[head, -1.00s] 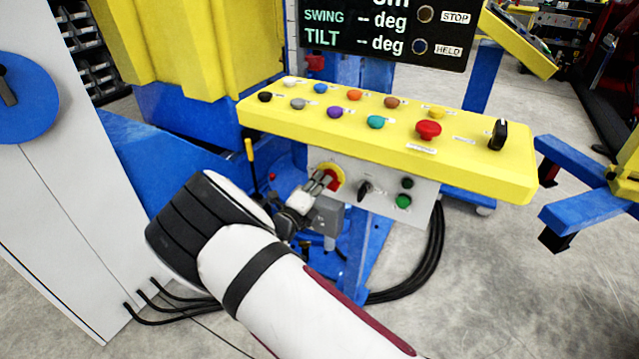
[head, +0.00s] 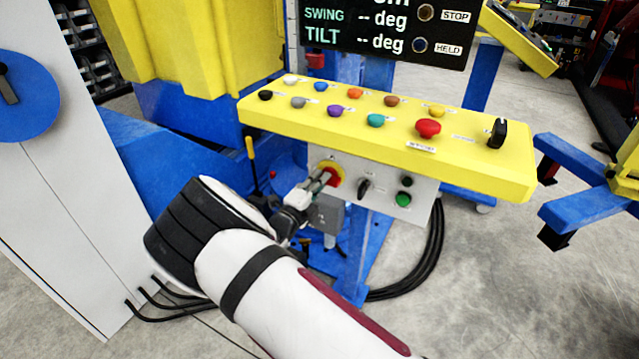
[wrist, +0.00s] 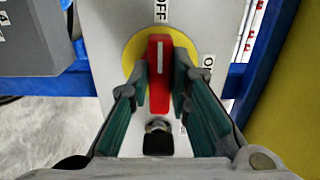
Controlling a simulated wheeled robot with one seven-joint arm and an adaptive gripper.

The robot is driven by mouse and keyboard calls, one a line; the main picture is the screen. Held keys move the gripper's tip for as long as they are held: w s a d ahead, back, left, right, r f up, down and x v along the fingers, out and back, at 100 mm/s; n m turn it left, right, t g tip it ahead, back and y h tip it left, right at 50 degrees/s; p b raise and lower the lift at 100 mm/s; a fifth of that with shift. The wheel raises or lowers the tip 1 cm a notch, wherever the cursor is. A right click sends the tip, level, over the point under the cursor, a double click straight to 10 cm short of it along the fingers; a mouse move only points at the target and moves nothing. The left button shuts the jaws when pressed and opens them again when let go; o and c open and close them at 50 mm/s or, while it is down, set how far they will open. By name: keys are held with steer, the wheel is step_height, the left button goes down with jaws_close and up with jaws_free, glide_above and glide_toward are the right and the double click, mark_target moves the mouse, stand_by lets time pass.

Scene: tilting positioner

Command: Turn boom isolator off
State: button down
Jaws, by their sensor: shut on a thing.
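The boom isolator is a red handle (wrist: 159,78) on a yellow round plate (wrist: 131,54), set in a grey panel below the yellow console. In the wrist view the handle stands upright, its white line in line with the OFF label (wrist: 160,10) at the top. An ON label (wrist: 207,62), partly hidden, is to the right. My gripper (wrist: 160,92) has one green-padded finger on each side of the handle and is shut on it. In the head view the red handle (head: 333,176) shows just beyond my fingers, which partly cover it.
A black selector knob (head: 364,187) and a green button (head: 403,199) sit right of the isolator. The yellow console (head: 470,165) with a red mushroom button (head: 428,128) overhangs it. A grey box (head: 329,213) is below. A white cabinet (head: 50,230) stands left.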

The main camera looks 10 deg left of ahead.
steer(key=c, duration=1.5)
jaws_free()
steer(key=shift+s+a, duration=0.1)
steer(key=v, duration=1.1)
steer(key=shift+s+a, duration=0.1)
steer(key=shift+s, duration=0.3)
steer(key=shift+s, duration=0.1)
